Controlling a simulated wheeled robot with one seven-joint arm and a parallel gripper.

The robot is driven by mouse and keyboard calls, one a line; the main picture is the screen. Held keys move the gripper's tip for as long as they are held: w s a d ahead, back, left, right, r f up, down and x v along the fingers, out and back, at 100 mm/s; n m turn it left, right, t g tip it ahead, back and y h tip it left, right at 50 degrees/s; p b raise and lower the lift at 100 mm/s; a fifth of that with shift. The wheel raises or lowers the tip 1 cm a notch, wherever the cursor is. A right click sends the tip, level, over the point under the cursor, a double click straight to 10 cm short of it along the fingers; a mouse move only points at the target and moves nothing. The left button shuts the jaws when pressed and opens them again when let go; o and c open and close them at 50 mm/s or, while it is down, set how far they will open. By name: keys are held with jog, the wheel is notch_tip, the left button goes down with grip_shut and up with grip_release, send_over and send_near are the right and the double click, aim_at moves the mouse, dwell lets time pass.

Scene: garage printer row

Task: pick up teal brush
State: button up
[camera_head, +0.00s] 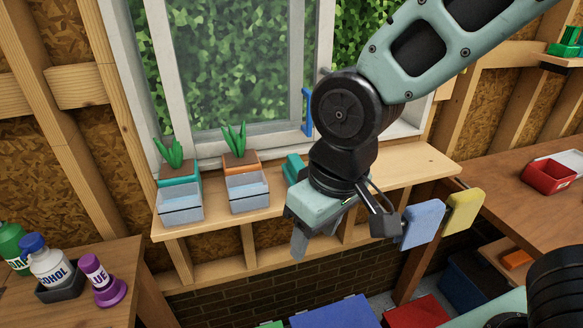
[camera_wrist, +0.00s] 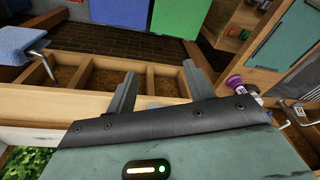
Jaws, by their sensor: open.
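I see no clear teal brush in either view. A teal object (camera_head: 293,167) on the window shelf (camera_head: 395,176) is partly hidden behind my arm, and I cannot tell whether it is the brush. My gripper (camera_head: 300,243) points down by the shelf's front edge, to the right of the planters. In the wrist view my gripper (camera_wrist: 162,85) has its two grey fingers well apart, with nothing between them but the wooden framing behind.
Two planters, one teal (camera_head: 179,175) and one orange (camera_head: 240,160), stand behind grey bins (camera_head: 180,206). Blue (camera_head: 423,223) and yellow (camera_head: 463,212) cloths hang at right. Bottles, one purple (camera_head: 102,280), stand on the left bench. A red bin (camera_head: 549,176) sits on the right bench.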

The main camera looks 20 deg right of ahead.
jog(key=w+d+r+m+t+p, duration=0.2)
jog(key=w+r+m, duration=0.1)
jog(key=w, duration=0.6)
jog(key=m+t+h+p, duration=0.1)
jog(key=m+t, duration=0.1)
jog(key=t, duration=0.1)
send_near(298, 163)
jog(key=b+x, duration=0.3)
jog(key=x, duration=0.1)
jog(key=shift+w+a+b, duration=0.1)
jog(key=shift+a+b, duration=0.15)
jog(key=shift+b, duration=0.15)
jog(key=shift+d+p+x, duration=0.15)
jog(key=shift+p+x, duration=0.2)
jog(key=shift+x, duration=1.25)
jog(key=shift+d+p+x, duration=0.15)
jog(key=shift+p+x, duration=0.15)
jog(key=shift+x, duration=1.3)
grip_shut()
